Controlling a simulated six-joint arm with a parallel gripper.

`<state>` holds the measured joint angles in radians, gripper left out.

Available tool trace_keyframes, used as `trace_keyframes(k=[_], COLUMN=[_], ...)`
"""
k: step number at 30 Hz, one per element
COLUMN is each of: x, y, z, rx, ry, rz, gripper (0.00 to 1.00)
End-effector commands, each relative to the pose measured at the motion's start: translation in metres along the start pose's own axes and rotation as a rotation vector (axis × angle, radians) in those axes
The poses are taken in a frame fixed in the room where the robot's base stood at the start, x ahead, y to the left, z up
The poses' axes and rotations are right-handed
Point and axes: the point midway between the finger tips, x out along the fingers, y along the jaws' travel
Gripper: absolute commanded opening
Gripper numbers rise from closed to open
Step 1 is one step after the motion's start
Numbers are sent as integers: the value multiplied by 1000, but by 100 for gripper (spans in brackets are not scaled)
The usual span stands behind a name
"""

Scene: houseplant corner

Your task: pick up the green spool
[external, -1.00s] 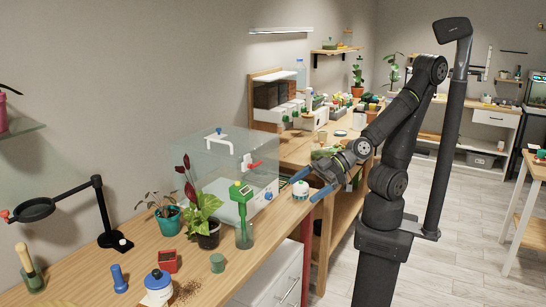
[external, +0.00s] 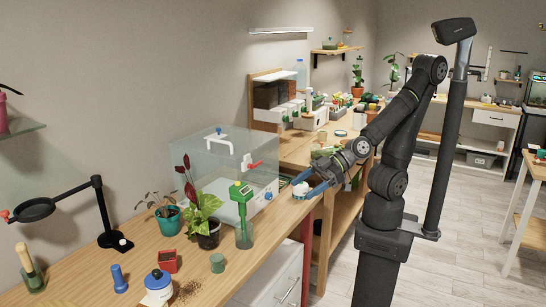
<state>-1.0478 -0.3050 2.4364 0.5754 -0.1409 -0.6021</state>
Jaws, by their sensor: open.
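A small green cylinder (external: 217,263), which looks like the green spool, stands on the wooden bench near its front edge. It is right of the red box and in front of the glass beaker. My gripper (external: 298,188) is open, with its blue fingers pointing left over the bench's front edge. It is well to the right of and farther back than the green cylinder. A small white jar (external: 301,189) shows at the fingers; I cannot tell whether they touch it.
A beaker with a green meter (external: 243,217), a potted plant (external: 207,238), a red box (external: 167,262) and a blue-lidded jar (external: 158,286) stand around the green cylinder. A clear case (external: 225,170) stands behind. The bench right of the cylinder is bare.

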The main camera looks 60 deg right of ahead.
Motion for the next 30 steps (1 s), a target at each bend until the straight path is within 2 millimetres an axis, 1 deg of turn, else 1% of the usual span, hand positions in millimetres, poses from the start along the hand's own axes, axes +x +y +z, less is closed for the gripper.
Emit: trace_keyframes(k=[9, 11, 13, 14, 17, 18, 22, 26, 30], x=[1, 5, 15, 21, 47, 59, 97, 133, 170], y=[0, -2, -7, -10, -21, -25, -36, -41, -39], z=[-1, -6, -14, -20, -41, -50, -75, -94, -108], rx=[-3, -13, -38, -54, -131, -168, -293, -416, -543], ry=[-2, -10, -33, -47, -112, -143, -248, -357, -479], rz=[-2, -11, -35, -49, -113, -142, -235, -318, -399], gripper=[60, 60, 60, 60, 60, 60, 60, 60, 60])
